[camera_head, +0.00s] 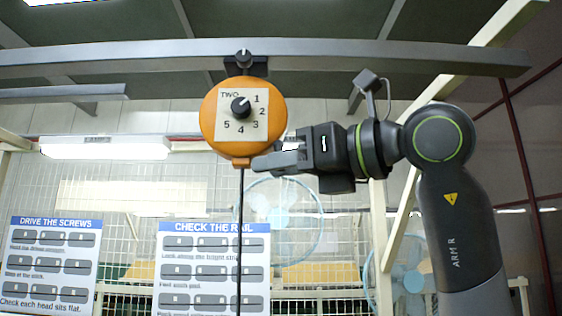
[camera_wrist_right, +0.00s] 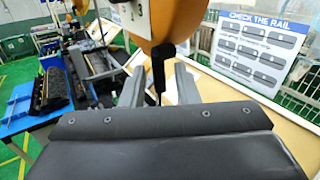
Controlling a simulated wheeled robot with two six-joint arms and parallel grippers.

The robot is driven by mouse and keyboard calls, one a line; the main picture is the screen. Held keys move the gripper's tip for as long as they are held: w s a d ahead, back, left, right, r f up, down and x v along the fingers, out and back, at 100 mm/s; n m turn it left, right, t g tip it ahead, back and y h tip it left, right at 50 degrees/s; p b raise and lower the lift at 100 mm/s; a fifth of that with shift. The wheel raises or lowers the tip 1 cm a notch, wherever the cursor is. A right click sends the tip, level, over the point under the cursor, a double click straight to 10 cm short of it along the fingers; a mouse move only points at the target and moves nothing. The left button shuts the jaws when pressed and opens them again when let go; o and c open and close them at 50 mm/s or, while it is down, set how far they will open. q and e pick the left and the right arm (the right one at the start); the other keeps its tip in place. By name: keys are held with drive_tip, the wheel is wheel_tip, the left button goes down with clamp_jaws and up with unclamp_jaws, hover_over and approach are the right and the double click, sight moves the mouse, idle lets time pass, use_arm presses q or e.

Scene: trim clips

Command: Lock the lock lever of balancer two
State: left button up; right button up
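Balancer two is an orange round housing (camera_head: 211,122) marked TWO, hanging from the overhead rail. Its black dial knob (camera_head: 240,107) sits among the numbers 1 to 5, its white mark towards 1. A dark cable (camera_head: 240,230) runs straight down from it. My right gripper (camera_head: 262,162) is just right of the housing's lower end. In the right wrist view its fingers (camera_wrist_right: 158,88) are apart, with a black hanging part (camera_wrist_right: 158,70) below the orange housing (camera_wrist_right: 180,18) between them. I cannot tell whether this part is the lock lever or whether a finger touches it. My left gripper is out of view.
The grey rail (camera_head: 400,57) crosses above the balancer. Behind are a mesh fence, fans and the signs DRIVE THE SCREWS (camera_head: 52,265) and CHECK THE RAIL (camera_head: 213,267). In the right wrist view a blue bench (camera_wrist_right: 35,112) with dark parts stands lower left.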

clamp_jaws()
